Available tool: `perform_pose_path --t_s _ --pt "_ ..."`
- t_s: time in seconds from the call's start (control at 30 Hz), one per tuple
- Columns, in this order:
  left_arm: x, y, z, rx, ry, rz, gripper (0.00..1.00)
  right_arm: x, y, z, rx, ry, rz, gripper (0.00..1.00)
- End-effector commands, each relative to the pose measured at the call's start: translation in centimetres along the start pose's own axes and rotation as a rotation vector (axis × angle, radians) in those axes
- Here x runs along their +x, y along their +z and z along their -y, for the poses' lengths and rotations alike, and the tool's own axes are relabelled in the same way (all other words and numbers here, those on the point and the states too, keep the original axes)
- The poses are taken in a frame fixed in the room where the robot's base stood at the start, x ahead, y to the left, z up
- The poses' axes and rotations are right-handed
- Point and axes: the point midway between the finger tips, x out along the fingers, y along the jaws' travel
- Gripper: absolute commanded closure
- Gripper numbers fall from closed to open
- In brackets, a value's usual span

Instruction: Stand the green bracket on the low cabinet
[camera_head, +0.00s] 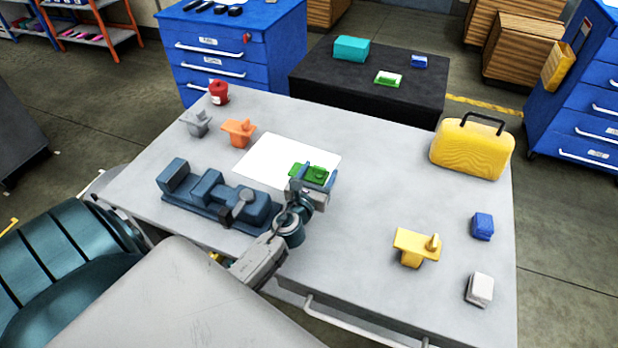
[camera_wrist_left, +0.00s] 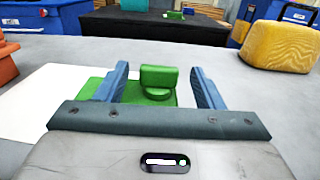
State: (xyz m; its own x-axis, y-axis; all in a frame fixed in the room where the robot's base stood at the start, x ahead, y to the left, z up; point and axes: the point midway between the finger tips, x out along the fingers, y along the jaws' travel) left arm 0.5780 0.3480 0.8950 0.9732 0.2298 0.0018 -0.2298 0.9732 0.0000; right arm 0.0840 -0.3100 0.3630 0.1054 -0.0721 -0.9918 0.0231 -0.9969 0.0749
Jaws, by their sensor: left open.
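The green bracket (camera_head: 302,172) lies on the grey table, at the right side of a white sheet. In the left wrist view the bracket (camera_wrist_left: 157,84) has a flat green plate and a raised rounded part. My left gripper (camera_head: 316,177) is at the bracket, its two blue fingers open with the raised part between them. In the left wrist view a gap shows between this part and each finger of the gripper (camera_wrist_left: 161,86). The low cabinet (camera_head: 425,100), black, stands behind the table. My right gripper is not in view.
A teal box (camera_head: 351,49), a green-and-white block (camera_head: 389,79) and a blue block (camera_head: 419,61) are on the cabinet, with bare top around them. A yellow case (camera_head: 471,150) stands at the table's back right. A blue-grey vise (camera_head: 215,196) is left of my arm.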

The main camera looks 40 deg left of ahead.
Motion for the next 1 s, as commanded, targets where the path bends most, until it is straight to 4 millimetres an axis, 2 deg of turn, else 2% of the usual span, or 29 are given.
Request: perform_pose_path --t_s 0.1,0.2,0.47,0.8,1.0 --pt "1.9 0.1 -0.1 0.001 0.000 0.001 0.38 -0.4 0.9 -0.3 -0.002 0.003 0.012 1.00" --pt "2.8 0.1 -0.1 0.000 0.000 0.000 0.38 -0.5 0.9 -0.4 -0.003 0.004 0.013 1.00" --pt "3.0 0.0 -0.1 0.000 0.000 0.000 0.38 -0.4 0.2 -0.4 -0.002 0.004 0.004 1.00" --pt "2.9 0.0 -0.1 0.000 0.000 0.000 1.00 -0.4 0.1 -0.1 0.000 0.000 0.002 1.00" --pt "3.0 0.1 -0.1 0.000 0.000 0.001 1.00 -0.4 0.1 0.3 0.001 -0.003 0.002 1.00"
